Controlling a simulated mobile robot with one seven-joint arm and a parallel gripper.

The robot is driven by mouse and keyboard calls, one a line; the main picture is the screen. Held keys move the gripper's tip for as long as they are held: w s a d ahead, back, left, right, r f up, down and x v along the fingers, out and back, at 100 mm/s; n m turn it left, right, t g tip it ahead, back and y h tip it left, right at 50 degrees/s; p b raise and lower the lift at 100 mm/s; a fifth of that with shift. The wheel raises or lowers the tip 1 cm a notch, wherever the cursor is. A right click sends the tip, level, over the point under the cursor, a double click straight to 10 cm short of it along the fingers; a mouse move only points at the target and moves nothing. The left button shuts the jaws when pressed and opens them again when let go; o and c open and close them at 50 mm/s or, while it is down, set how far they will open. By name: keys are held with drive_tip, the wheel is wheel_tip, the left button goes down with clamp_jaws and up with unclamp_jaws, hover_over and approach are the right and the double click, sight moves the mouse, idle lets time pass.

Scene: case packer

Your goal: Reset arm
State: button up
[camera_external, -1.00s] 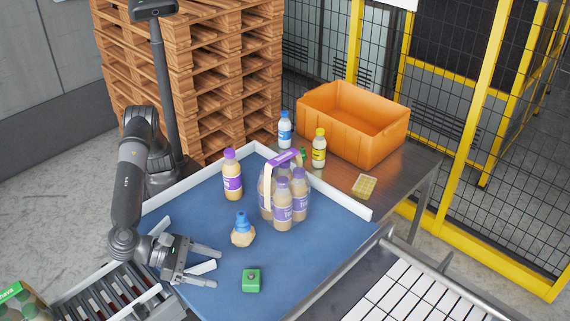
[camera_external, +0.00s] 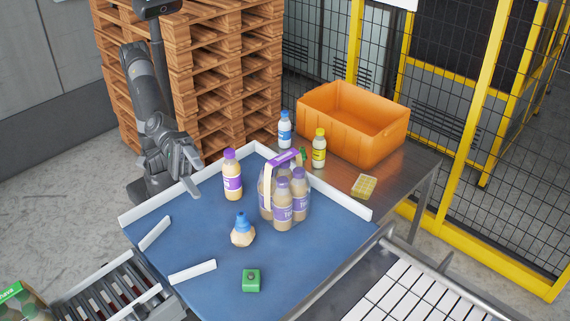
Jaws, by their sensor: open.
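My gripper (camera_external: 188,178) is open and empty. It hangs at the back left edge of the blue table, above the white rim and left of the single purple-capped bottle. My arm is folded up close to its column. The blue table (camera_external: 200,240) has a white rim along its back and sides. The purple-capped bottle (camera_external: 232,176) stands upright on it. A bottle pack with a purple handle (camera_external: 284,190) stands to its right.
A blue-capped round item (camera_external: 242,232) and a green block (camera_external: 251,281) are on the table. An orange crate (camera_external: 352,126), a blue-capped bottle (camera_external: 285,130), a yellow-capped bottle (camera_external: 319,149) and a yellow sponge-like item (camera_external: 364,186) are on the metal table. Rollers (camera_external: 110,297) lie front left.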

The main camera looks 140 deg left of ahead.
drive_tip(key=s+a+f+m+g+y, duration=0.1)
drive_tip(key=s+a+f+m+g, duration=0.2)
drive_tip(key=s, duration=0.8)
drive_tip(key=s+a+f+m+g+y, duration=0.1)
drive_tip(key=s+a+f+m+g, duration=0.3)
drive_tip(key=s+a+f+m, duration=0.4)
drive_tip(key=s+a+f+m+g+y, duration=0.1)
drive_tip(key=s+a+f+m+g, duration=0.3)
drive_tip(key=s+f, duration=0.7)
drive_tip(key=s+a+m, duration=0.2)
drive_tip(key=s+m, duration=0.1)
drive_tip(key=shift+s+f, duration=0.3)
drive_tip(key=shift+s, duration=0.1)
